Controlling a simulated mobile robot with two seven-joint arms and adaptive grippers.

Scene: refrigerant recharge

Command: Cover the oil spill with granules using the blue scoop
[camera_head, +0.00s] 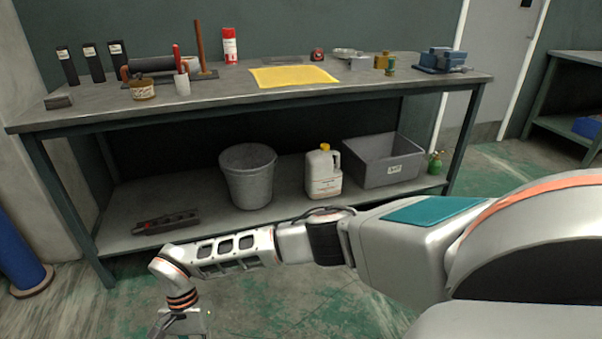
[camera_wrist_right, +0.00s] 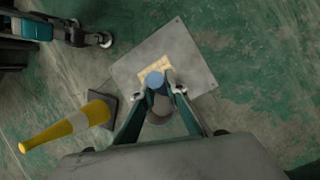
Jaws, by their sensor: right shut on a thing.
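In the right wrist view my right gripper (camera_wrist_right: 163,90) is shut on the blue scoop (camera_wrist_right: 154,80). A round blue part of it shows between the fingertips, and a brownish-grey rounded part sits between the fingers closer to the palm. Beyond the fingertips is a pale tan patch (camera_wrist_right: 170,73) on a grey square plate (camera_wrist_right: 140,62) on the floor; the fingers partly hide it, and I cannot tell whether it is granules. No dark oil is clearly visible. In the head view the right gripper (camera_head: 184,322) is at the bottom edge, cut off. My left gripper is not in view.
A workbench (camera_head: 220,103) carries tools and a yellow cloth (camera_head: 293,77). Its lower shelf holds a grey bucket (camera_head: 249,178), a white jug (camera_head: 323,175) and a grey bin (camera_head: 384,165).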

